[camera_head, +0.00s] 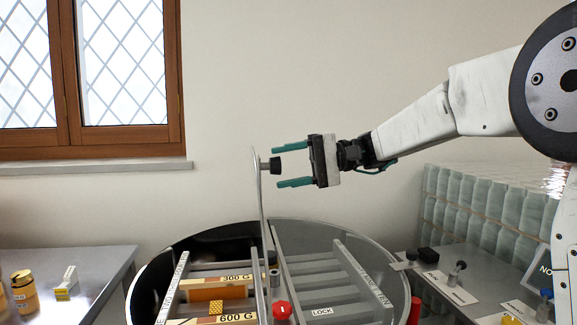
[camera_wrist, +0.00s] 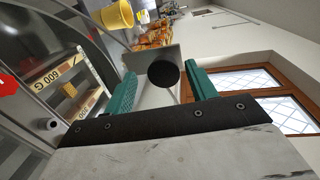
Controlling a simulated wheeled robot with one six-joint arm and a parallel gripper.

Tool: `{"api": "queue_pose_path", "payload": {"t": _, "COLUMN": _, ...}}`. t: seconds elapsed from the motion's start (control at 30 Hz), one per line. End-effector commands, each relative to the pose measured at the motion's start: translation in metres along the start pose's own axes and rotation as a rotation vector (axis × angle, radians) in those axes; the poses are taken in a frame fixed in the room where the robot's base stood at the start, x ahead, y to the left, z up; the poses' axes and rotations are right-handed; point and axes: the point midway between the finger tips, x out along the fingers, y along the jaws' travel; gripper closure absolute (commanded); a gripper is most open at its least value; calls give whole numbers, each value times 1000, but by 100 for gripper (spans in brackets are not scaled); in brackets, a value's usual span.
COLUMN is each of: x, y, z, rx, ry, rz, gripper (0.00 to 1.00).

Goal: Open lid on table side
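A round tank (camera_head: 150,275) stands in front of me. A thin lid (camera_head: 257,210) stands upright over its middle, seen nearly edge-on, with a black knob (camera_head: 270,166) facing right. The left half of the tank is uncovered. My gripper (camera_head: 292,165) is open, pointing left, with one teal finger above the knob and one below. In the wrist view the round knob (camera_wrist: 163,74) shows between the two fingers, with a visible gap on each side. The grey lid plate (camera_wrist: 142,58) is behind it.
Inside the tank are blocks marked 300 G (camera_head: 237,279) and 600 G, a red knob (camera_head: 282,309) and a LOCK label (camera_head: 322,311). A left table (camera_head: 100,262) holds yellow jars (camera_head: 22,290). A right bench (camera_head: 425,283) holds small items. A window (camera_head: 95,75) is behind.

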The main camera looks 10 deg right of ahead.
Motion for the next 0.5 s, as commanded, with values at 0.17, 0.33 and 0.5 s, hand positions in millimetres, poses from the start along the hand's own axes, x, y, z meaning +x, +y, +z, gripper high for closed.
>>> {"api": "queue_pose_path", "payload": {"t": 0.17, "x": -3, "y": -1, "z": 0, "rx": -1, "ry": 1, "rz": -1, "gripper": 44}}
{"api": "queue_pose_path", "payload": {"t": 0.33, "x": -26, "y": -1, "z": -1, "rx": -1, "ry": 4, "rz": -1, "gripper": 44}}
{"api": "queue_pose_path", "payload": {"t": 0.5, "x": -56, "y": 0, "z": -1, "rx": 0, "ry": 4, "rz": 0, "gripper": 44}}
